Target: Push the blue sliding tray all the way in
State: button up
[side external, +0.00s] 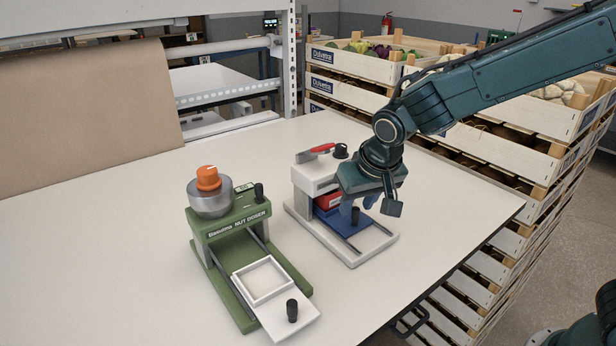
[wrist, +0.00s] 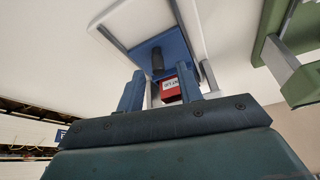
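The blue sliding tray (side external: 338,222) sits between rails on the white machine (side external: 315,173), partly drawn out from under its housing. A black knob (side external: 355,215) stands upright at the tray's front end; it also shows in the wrist view (wrist: 157,60). A red box (side external: 327,202) with a white label sits at the tray's inner end and shows between my fingers in the wrist view (wrist: 171,88). My gripper (side external: 358,204) is open and points down over the tray near the knob. I cannot tell whether a finger touches the knob.
A green nut doser (side external: 228,232) stands to the left, with its white tray (side external: 290,318) drawn out toward the front. A red-handled tool (side external: 316,152) lies on the white machine. Stacked wooden crates (side external: 480,115) stand beyond the table's right edge. The table's front left is clear.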

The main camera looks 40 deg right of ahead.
jog(key=v, duration=1.1)
jog(key=s+d+n, duration=0.1)
jog(key=s+d, duration=0.2)
jog(key=s, duration=0.3)
jog(key=s+d+n, duration=0.1)
jog(key=s+d, duration=0.3)
jog(key=s, duration=0.3)
jog(key=s+d+n+t+y, duration=0.1)
jog(key=s+d, duration=0.2)
jog(key=s, duration=0.4)
jog(key=shift+d+f, duration=0.15)
jog(key=shift+d, duration=0.05)
